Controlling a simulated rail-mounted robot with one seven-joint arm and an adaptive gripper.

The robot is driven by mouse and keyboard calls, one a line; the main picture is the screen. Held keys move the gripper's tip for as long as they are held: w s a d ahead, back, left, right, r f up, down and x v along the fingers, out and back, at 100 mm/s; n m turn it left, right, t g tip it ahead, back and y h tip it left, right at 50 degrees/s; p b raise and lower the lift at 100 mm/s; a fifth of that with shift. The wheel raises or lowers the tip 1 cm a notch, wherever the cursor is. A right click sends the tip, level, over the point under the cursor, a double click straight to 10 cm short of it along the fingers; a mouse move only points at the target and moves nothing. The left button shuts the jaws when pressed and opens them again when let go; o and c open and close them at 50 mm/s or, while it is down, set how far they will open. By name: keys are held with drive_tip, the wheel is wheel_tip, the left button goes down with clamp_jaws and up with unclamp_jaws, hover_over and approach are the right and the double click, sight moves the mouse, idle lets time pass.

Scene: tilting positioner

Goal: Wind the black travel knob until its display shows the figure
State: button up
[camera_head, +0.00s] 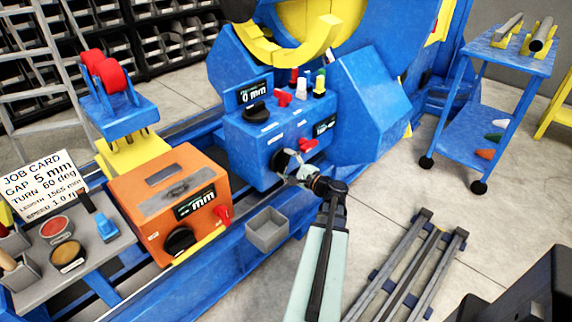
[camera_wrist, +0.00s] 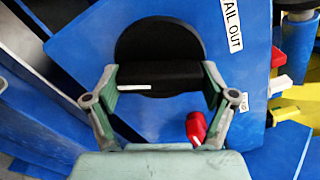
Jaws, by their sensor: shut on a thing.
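My gripper (camera_head: 296,175) is at a black knob (camera_head: 281,162) on the front face of the blue control box (camera_head: 246,150). In the wrist view, my gripper's fingers (camera_wrist: 160,92) are shut on the raised grip bar of this black knob (camera_wrist: 160,45). A white pointer line lies along the bar, roughly level in that view. A label reading "AIL OUT", partly cut off, is beside the knob. A dark display (camera_head: 324,126) is on the same face; its figure is too small to read surely. Another display (camera_head: 255,91) on top shows "0 mm" above a second black knob (camera_head: 256,112).
An orange box (camera_head: 150,190) with its own black knob and mm display stands at left. A red switch (camera_wrist: 196,128) is close to my right finger. A job card (camera_head: 42,182) reads gap 5 mm, turn 60 deg. A grey bin (camera_head: 267,230) sits below my gripper.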

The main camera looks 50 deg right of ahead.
drive_tip(key=shift+b, duration=0.35)
drive_tip(key=n+b, duration=0.2)
drive_tip(key=b, duration=0.1)
drive_tip(key=n+b, duration=0.1)
drive_tip(key=b, duration=0.1)
drive_tip(key=shift+w+f+n, duration=0.1)
drive_tip(key=shift+f+n, duration=0.15)
drive_tip(key=shift+n, duration=0.05)
drive_tip(key=n+b, duration=0.3)
drive_tip(key=b, duration=0.1)
drive_tip(key=shift+d+r, duration=0.1)
drive_tip(key=shift+d, duration=0.05)
drive_tip(key=shift+o, duration=0.3)
drive_tip(key=shift+r+n+b, duration=0.25)
drive_tip(key=shift+n+b, duration=0.65)
drive_tip(key=shift+b, duration=0.1)
drive_tip(key=shift+s+f, duration=0.2)
drive_tip(key=o, duration=0.9)
drive_tip(key=shift+o, duration=0.2)
drive_tip(key=shift+s+d, duration=0.1)
drive_tip(key=shift+r, duration=0.1)
